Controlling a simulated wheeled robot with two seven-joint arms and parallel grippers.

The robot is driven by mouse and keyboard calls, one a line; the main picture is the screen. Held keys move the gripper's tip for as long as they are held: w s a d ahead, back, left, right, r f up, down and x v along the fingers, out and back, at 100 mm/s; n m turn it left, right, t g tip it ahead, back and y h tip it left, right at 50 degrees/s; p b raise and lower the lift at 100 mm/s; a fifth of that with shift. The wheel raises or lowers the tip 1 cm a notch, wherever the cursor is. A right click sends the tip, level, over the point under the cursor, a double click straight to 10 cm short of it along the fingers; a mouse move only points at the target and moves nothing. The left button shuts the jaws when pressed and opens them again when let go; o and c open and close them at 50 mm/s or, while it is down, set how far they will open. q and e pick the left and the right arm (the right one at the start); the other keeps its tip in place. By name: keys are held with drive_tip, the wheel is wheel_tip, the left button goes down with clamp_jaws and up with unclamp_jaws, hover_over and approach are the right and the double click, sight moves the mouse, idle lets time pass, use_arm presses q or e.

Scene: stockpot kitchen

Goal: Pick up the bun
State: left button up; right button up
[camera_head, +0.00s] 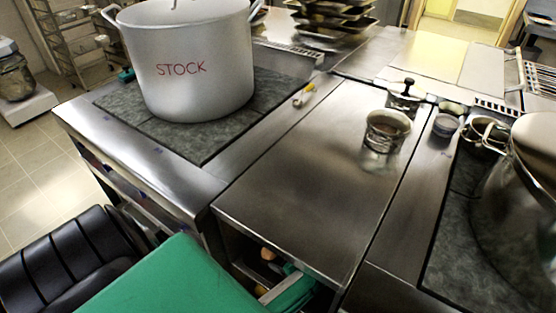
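I cannot make out a bun for certain. A small brownish rounded thing (267,254) shows in the dark opening below the front edge of the steel counter. It is mostly hidden and too small to tell whether it is the bun. I see no bun on the counter top (300,175). Neither of my grippers can be made out in the head view.
A large pot marked STOCK (190,65) stands on the left hob. Another big pot (525,175) is at the right edge. A green slab (175,285) fills the bottom foreground.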

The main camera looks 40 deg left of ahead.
sight(269, 252)
use_arm(q)
drive_tip(key=shift+s+x, duration=0.2)
drive_tip(key=shift+x, duration=3.4)
drive_tip(key=shift+a+r, duration=0.1)
drive_tip(key=shift+r, duration=0.1)
drive_tip(key=c, duration=1.1)
drive_tip(key=shift+o, duration=0.2)
